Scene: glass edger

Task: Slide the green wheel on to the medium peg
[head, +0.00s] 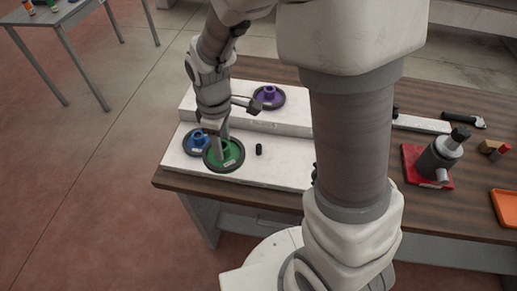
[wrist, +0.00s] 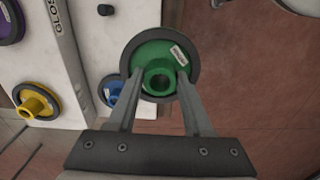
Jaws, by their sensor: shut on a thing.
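My gripper (head: 221,148) is shut on the hub of the green wheel (head: 232,158), which has a dark rim and a white label. In the wrist view the two fingers (wrist: 160,78) hold the hub from both sides, and the green wheel (wrist: 151,52) faces the camera. The wheel appears above the white board (head: 280,175) near its front edge, overlapping the blue wheel (head: 191,139); the gap below is unclear. A short black peg (head: 259,149) stands bare to its right. It also shows in the wrist view (wrist: 105,9). I cannot tell which peg is medium.
A purple wheel (head: 268,97) sits on the raised back step. A yellow wheel (wrist: 34,105) shows in the wrist view; my arm hides it in the head view. A red-based grey device (head: 437,160) and an orange tray (head: 506,207) are on the table's right.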

